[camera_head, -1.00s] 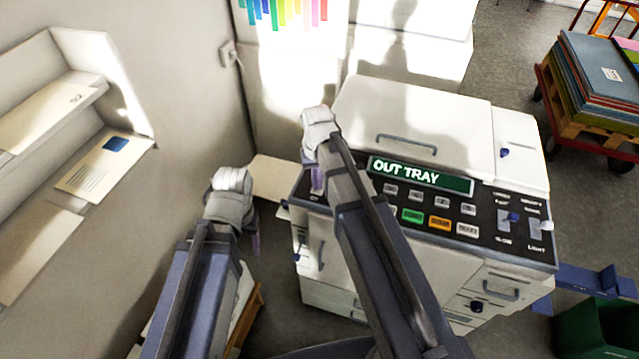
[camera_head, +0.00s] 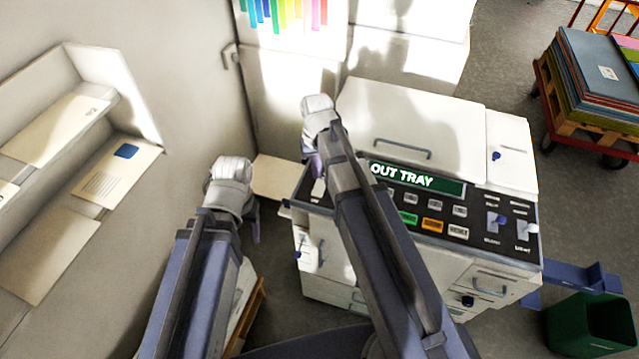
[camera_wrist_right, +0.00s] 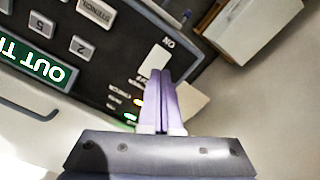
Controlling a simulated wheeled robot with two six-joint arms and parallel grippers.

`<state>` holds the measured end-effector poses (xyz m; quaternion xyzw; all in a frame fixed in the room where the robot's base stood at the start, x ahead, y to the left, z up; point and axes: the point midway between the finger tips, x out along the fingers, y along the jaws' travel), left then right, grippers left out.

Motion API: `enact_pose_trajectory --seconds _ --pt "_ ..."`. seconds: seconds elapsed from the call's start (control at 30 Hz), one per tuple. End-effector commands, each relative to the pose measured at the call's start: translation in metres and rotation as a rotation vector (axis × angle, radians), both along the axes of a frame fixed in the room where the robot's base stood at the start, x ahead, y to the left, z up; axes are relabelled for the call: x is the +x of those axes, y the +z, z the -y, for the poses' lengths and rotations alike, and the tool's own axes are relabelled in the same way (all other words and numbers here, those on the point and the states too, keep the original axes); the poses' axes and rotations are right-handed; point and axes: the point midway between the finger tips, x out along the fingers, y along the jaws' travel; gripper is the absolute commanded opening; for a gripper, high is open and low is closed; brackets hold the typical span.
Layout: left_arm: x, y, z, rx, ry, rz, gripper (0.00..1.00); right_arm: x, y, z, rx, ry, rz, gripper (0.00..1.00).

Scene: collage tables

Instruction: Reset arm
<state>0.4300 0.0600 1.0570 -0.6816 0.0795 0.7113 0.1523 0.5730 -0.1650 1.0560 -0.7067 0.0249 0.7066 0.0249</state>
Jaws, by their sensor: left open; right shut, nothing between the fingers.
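My left gripper (camera_head: 256,225) hangs in front of the left side of the copier, mostly hidden behind its own wrist. It holds nothing that I can see, and one purple finger shows. My right gripper (camera_head: 314,168) is over the left end of the copier's dark control panel (camera_head: 478,222). In the right wrist view its two purple fingers (camera_wrist_right: 164,76) are together and empty. Their tips are in front of a white rocker switch (camera_wrist_right: 156,62) marked ON and OFF; whether they touch it I cannot tell. The green display (camera_head: 415,179) reads OUT TRAY.
The white copier (camera_head: 425,108) stands right of centre, with a pale side tray (camera_head: 280,178) at its left. Wall shelves with envelopes (camera_head: 117,172) are at left. A green bin (camera_head: 590,325) and a red cart (camera_head: 600,148) with stacked boards are at right. Some grey floor is clear.

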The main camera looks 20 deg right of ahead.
Motion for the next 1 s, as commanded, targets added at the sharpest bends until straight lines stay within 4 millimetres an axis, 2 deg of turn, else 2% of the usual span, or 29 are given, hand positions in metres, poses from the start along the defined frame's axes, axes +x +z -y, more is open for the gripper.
enact_pose_trajectory --seconds 0.17,0.27,0.5,0.6,0.7,0.8,1.0 --pt "0.0 -0.001 0.0 0.0 0.0 0.0 0.65 0.0 -0.001 0.0 0.0 0.0 0.0 0.0" --pt "0.0 -0.008 0.0 0.0 0.0 0.0 0.65 -0.012 -0.008 -0.011 -0.006 0.029 -0.004 0.0" --pt "0.0 -0.043 0.0 0.0 -0.001 0.0 0.65 -0.095 -0.042 -0.076 -0.061 0.254 -0.031 0.0" --pt "0.0 -0.052 0.0 0.001 -0.002 0.0 0.65 -0.122 -0.051 -0.092 -0.083 0.334 -0.039 0.0" --pt "0.0 -0.056 0.0 0.001 -0.002 0.0 0.65 -0.139 -0.055 -0.101 -0.096 0.381 -0.043 0.0" --pt "0.0 -0.057 0.0 0.001 -0.002 0.0 0.65 -0.144 -0.056 -0.104 -0.103 0.402 -0.045 0.0" --pt "0.0 -0.056 0.0 0.001 -0.002 0.0 0.65 -0.143 -0.054 -0.105 -0.103 0.403 -0.046 0.0"
